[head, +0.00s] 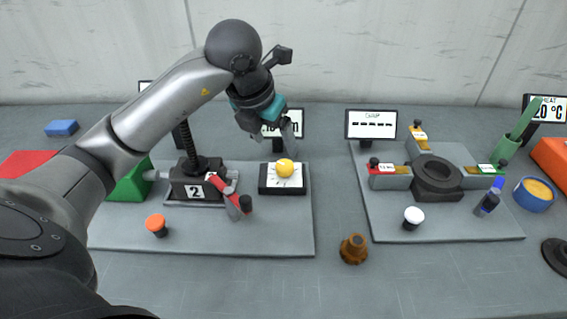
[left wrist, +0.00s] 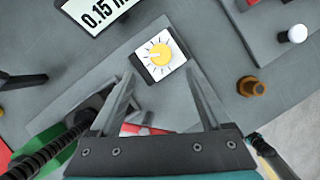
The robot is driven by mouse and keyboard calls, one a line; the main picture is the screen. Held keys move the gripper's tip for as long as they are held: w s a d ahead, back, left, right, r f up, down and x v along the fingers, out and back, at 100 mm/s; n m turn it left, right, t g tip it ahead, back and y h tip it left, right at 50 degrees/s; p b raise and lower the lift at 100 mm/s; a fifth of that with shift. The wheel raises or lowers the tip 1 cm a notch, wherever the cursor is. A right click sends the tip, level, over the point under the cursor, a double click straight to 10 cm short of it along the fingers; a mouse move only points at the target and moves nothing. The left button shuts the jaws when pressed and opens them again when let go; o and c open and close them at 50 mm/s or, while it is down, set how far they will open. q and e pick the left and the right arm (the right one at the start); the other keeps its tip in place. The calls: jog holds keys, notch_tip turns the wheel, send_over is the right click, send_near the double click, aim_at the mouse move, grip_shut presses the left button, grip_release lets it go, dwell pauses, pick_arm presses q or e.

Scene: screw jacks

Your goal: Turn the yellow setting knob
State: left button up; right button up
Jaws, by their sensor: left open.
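The yellow setting knob (head: 285,168) sits on a small black-framed dial plate (head: 268,187) with white face and tick marks, at the right of the left grey baseplate. In the left wrist view the knob (left wrist: 160,54) lies beyond the fingertips, between their lines. My left gripper (head: 291,140) is open and empty, above and just behind the knob, apart from it. Its two fingers (left wrist: 160,90) show spread in the left wrist view. A display (left wrist: 95,12) reading 0.15 stands behind the dial; in the head view my gripper partly hides it.
A black screw jack (head: 195,190) marked 2, with a red crank handle (head: 228,196), stands left of the dial. An orange-topped button (head: 156,223) is at the front left. A brown knob (head: 354,248) lies between the baseplates. The right baseplate (head: 450,228) holds a chuck-like ring (head: 437,172).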

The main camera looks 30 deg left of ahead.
aim_at(284, 165)
pick_arm(q)
jog(key=b+x, duration=0.1)
jog(key=x, duration=0.8)
jog(key=shift+w+f, duration=0.1)
jog(key=shift+f, duration=0.05)
jog(key=shift+d, duration=0.1)
jog(key=shift+c, duration=0.3)
grip_shut()
